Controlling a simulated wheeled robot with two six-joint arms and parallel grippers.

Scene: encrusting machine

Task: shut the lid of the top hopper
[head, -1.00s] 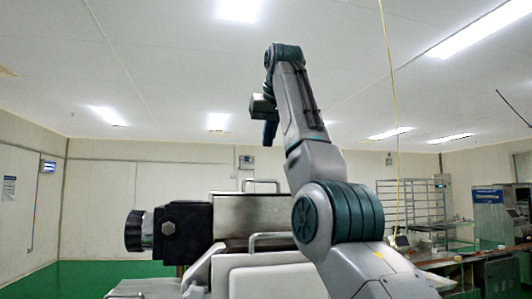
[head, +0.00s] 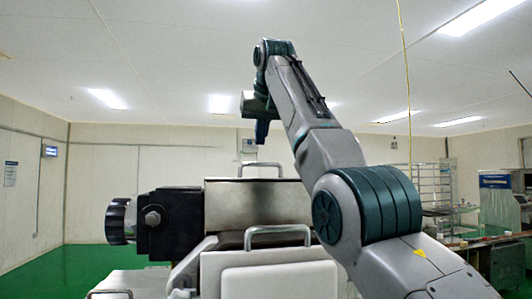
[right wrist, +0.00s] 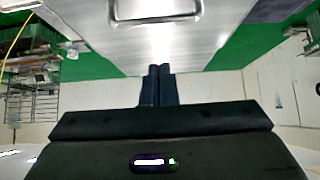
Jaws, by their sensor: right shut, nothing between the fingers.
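The machine's top hopper shows in the head view as a brushed steel box (head: 258,203) with a metal handle (head: 260,165) standing at its top edge. A pale panel (head: 268,280) with a second handle (head: 278,231) is in front of it. I cannot tell how far the lid is open. My right gripper (head: 262,131) points down, above the steel box and apart from it. In the right wrist view its dark fingers (right wrist: 157,86) are together and empty, beside a steel surface (right wrist: 175,45) with a handle (right wrist: 155,12). My left gripper is out of view.
A black block with a round knob (head: 120,221) juts from the machine's left side. A wire rack (head: 435,185) and a bench with equipment (head: 490,250) stand at the right. Green floor (head: 85,262) is clear at the left.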

